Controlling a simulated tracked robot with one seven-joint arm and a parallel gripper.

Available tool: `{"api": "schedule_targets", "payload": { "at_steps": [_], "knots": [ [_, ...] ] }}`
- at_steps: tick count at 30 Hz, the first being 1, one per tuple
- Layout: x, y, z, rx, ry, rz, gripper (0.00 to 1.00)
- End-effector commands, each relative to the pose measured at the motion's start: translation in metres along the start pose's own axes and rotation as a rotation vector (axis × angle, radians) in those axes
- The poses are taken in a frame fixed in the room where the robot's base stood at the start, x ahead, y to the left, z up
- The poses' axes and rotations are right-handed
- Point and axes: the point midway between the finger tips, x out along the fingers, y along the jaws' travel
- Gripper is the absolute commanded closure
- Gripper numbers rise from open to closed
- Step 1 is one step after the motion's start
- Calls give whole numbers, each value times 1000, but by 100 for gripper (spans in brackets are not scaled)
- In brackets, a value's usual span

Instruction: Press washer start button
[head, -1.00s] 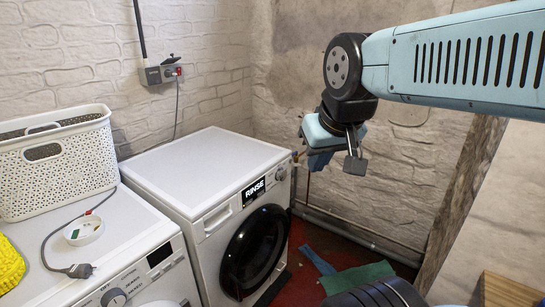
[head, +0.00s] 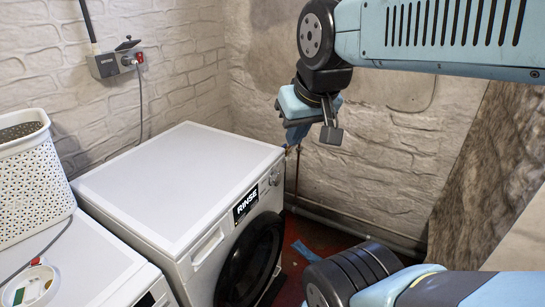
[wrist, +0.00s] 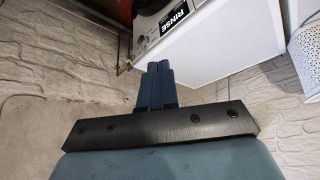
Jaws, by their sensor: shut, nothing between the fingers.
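The white washer (head: 180,185) stands against the wall, with a dark round door (head: 250,262) and a display reading "RINSE" (head: 246,204) on its front. A round knob (head: 275,177) sits right of the display. I cannot make out the start button. My gripper (head: 294,137) is shut and empty, pointing down past the washer's far front corner, apart from it. In the wrist view the washer (wrist: 205,50) appears upside down at the top, its display (wrist: 174,17) beyond my closed fingers (wrist: 156,68).
A second white appliance (head: 85,265) stands left of the washer, with a white basket (head: 30,185) and a round dish (head: 30,287) on top. A wall socket (head: 117,63) is behind. A pipe (head: 335,225) runs along the wall at right. Blue scraps (head: 305,251) lie on the red floor.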

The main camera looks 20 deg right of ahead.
Motion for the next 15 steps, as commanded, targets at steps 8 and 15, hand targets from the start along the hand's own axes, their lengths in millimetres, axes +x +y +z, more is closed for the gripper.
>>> {"api": "schedule_targets", "payload": {
  "at_steps": [8, 15],
  "knots": [
    [10, 6, -12, 35, 4, 27, 100],
    [57, 40, -58, 174, 41, 123, 100]
  ]
}}
